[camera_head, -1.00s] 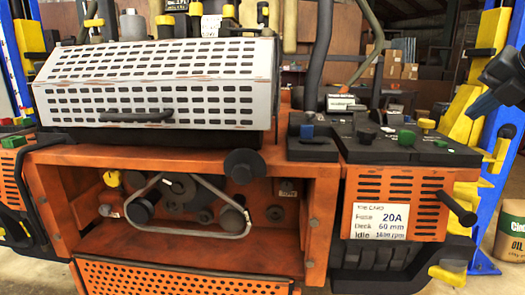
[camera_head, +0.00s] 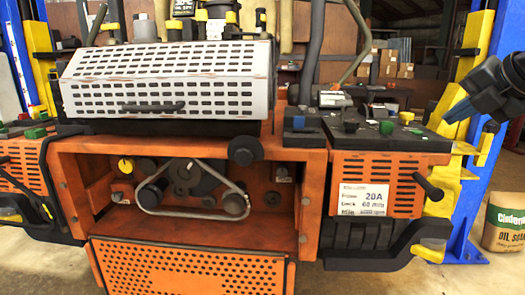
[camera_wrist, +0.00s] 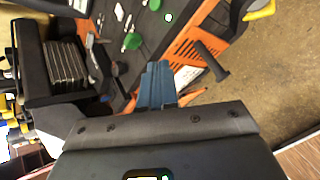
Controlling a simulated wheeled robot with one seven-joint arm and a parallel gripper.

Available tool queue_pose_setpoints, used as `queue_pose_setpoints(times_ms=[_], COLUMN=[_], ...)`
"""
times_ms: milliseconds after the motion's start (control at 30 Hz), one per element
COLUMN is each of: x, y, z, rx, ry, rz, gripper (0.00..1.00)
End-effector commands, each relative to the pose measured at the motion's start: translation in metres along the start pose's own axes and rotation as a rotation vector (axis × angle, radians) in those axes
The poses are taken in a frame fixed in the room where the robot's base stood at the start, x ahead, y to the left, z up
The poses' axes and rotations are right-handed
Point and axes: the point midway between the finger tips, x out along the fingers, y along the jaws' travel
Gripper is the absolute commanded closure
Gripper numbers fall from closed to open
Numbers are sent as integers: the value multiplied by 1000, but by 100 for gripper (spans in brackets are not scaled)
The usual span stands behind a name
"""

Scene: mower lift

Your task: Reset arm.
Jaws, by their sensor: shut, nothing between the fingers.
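My gripper (camera_head: 455,114) shows at the right edge of the head view, with blue fingers pointing down and left beside the yellow and blue lift post. In the wrist view its fingers (camera_wrist: 157,82) are together with nothing between them. The orange mower (camera_head: 314,190) stands to the left of my gripper. In the wrist view the mower's dark control panel (camera_wrist: 145,30) with green knobs and its orange slotted side lie beyond the fingertips. I see no contact between the fingers and the mower.
A blue lift post (camera_head: 498,135) with yellow parts stands at the right, near my gripper. A black handle (camera_head: 428,187) sticks out from the mower's right side. An oil sack (camera_head: 504,222) stands on the floor at far right. Bare floor shows at lower right.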

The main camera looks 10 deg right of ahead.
Motion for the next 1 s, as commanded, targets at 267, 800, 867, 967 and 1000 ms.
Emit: queue_pose_setpoints(times_ms=[267,800,867,967,1000], x=[24,75,78,82,83], y=[18,37,32,22,17], z=[-36,-166,-181,-206,-216], rx=[164,891,980,1124,1182], ry=[51,254,273,300,308], rz=[151,542,567,603,612], gripper=[100,100,100,100,100])
